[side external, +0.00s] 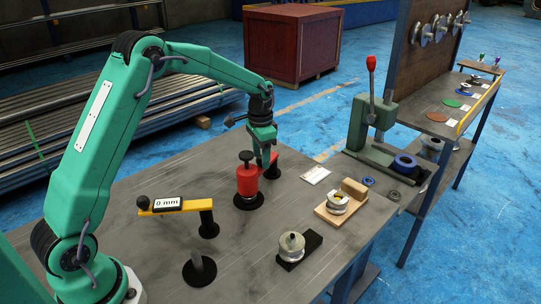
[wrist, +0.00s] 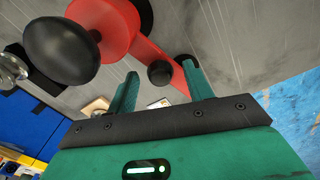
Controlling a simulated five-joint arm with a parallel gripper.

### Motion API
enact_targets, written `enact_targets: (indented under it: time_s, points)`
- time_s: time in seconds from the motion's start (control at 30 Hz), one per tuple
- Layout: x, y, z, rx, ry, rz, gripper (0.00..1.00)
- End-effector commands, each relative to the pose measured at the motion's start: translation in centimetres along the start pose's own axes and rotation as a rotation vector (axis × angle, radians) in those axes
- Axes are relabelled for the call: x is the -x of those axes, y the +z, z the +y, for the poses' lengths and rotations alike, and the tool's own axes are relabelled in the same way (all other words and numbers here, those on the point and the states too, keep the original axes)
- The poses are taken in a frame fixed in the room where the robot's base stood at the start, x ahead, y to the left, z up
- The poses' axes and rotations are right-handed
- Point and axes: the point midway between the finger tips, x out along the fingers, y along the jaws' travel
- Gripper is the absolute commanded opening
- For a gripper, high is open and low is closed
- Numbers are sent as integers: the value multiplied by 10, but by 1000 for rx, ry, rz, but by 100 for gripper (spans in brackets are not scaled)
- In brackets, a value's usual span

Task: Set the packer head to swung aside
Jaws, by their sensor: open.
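The packer head is most likely the red cylinder (side external: 247,181) with a black knob on top, standing over a black round base on the bench. A red arm (side external: 274,160) runs from it to the right, by a short black post (side external: 276,172). In the wrist view the red body (wrist: 104,25) and large black knob (wrist: 60,50) are at upper left; the red arm (wrist: 150,57) slants down toward my fingers. My gripper (side external: 264,163) is open, pointing down at the red arm. In the wrist view a small black knob (wrist: 160,73) shows between my gripper's fingers (wrist: 160,85); contact cannot be told.
A yellow arm (side external: 155,206) marked "0 mm" stands left of the red cylinder. A green lever press (side external: 378,150) stands at the back right. The bench's front left is mostly clear.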

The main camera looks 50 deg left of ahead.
Motion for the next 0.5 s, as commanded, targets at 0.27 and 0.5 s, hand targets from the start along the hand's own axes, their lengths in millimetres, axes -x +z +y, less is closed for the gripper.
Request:
enact_targets:
  time_s: [0.27, 0.5]
  points:
    - [-2, 0, 0, 0, -1, 1, 51]
    - [-2, 0, 0, 0, 0, 1, 12]
